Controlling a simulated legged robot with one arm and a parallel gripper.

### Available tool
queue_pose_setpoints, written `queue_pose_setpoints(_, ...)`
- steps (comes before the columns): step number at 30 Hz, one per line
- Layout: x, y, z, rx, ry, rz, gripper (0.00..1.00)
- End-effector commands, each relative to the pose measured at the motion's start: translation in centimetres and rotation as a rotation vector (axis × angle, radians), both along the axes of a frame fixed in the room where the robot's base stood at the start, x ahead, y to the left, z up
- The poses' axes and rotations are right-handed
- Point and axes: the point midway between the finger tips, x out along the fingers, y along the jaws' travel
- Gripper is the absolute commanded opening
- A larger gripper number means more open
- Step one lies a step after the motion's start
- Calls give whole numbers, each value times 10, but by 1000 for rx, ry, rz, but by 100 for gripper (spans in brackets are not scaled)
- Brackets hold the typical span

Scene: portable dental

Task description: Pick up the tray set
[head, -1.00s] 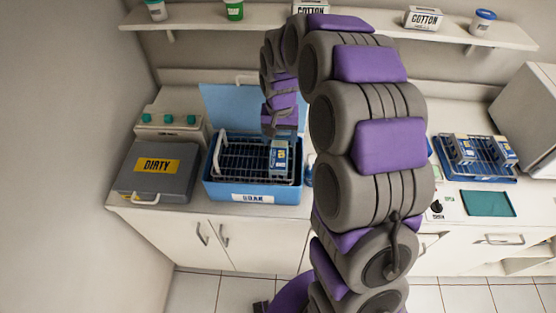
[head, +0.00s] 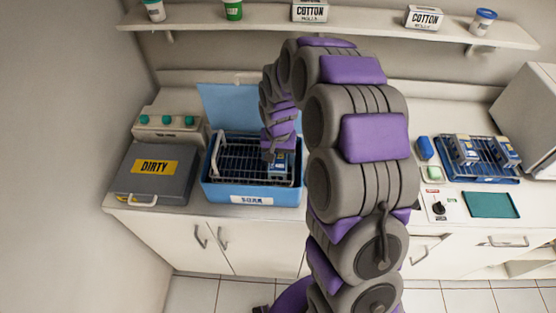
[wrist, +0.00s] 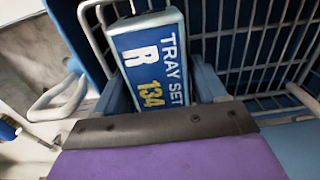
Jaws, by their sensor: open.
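A blue-and-white tray set (head: 281,168) stands in the wire basket of the blue soak tub at the back left. In the wrist view my gripper (wrist: 162,92) is open, with a blue-grey finger on each side of the tray set's near end. I cannot tell whether either finger touches it.
The soak tub (head: 250,192) has a wire basket (head: 232,160) and a raised blue lid (head: 232,105). A grey DIRTY box (head: 150,185) stands to its left. More tray sets (head: 465,150) stand in a blue rack at the right, behind a teal mat (head: 491,204).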

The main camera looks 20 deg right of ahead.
Motion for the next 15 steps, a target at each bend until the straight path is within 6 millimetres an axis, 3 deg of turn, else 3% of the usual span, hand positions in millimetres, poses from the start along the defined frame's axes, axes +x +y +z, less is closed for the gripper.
queue_pose_setpoints(2,0,0,0,0,0,0,68)
queue_pose_setpoints(15,0,0,0,0,0,0,26)
